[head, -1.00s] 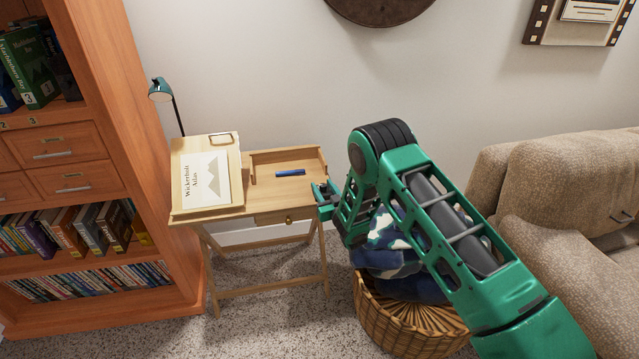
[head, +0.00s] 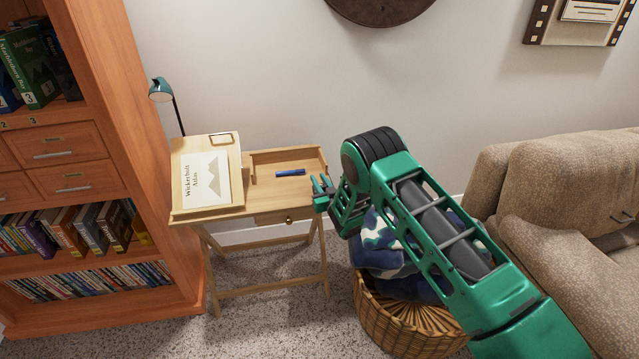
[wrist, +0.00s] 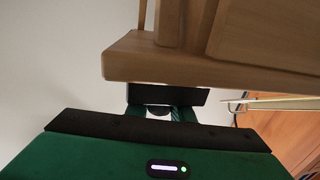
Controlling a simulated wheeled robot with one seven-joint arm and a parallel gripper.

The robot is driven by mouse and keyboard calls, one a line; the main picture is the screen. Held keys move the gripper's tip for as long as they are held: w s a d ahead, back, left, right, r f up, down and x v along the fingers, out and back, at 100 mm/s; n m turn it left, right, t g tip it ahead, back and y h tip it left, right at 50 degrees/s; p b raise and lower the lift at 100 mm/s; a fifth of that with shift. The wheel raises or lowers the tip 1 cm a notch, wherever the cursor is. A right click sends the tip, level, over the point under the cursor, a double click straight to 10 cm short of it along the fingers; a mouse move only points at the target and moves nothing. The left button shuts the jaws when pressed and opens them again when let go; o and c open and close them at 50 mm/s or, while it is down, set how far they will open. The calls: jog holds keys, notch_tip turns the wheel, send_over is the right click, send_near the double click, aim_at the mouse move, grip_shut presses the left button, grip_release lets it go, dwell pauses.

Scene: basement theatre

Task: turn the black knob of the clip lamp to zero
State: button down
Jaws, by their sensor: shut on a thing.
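The clip lamp (head: 160,90), with a teal shade and thin dark arm, stands at the back left of the wooden desk (head: 262,205) in the head view. My green gripper (head: 322,193) is at the desk's right edge, well apart from the lamp shade. In the wrist view my gripper (wrist: 158,114) is close against the desk's wooden edge (wrist: 165,62). It is shut on a small dark round thing, which I take as the black knob (wrist: 158,111). Most of the knob is hidden by the gripper, and its setting cannot be read.
The Wickerbolt Atlas (head: 206,178) lies on the desk's raised left part. A blue pen-like object (head: 290,172) lies in the shallow tray. A wicker basket (head: 385,325) with a blue cloth (head: 385,258) stands beneath my arm. A bookcase (head: 120,60) is left, a sofa (head: 560,180) right.

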jog(key=shift+s+a+f+n+g+y, duration=0.15)
jog(key=shift+n+g+y, duration=0.15)
jog(key=shift+n+y, duration=0.3)
jog(key=shift+y, duration=0.5)
jog(key=c, duration=1.5)
grip_release()
jog(key=shift+a, duration=0.1)
jog(key=shift+c, duration=0.2)
jog(key=v, duration=1)
jog(key=shift+s+d+r, duration=0.2)
jog(key=shift+s+d, duration=0.05)
jog(key=shift+s, duration=0.05)
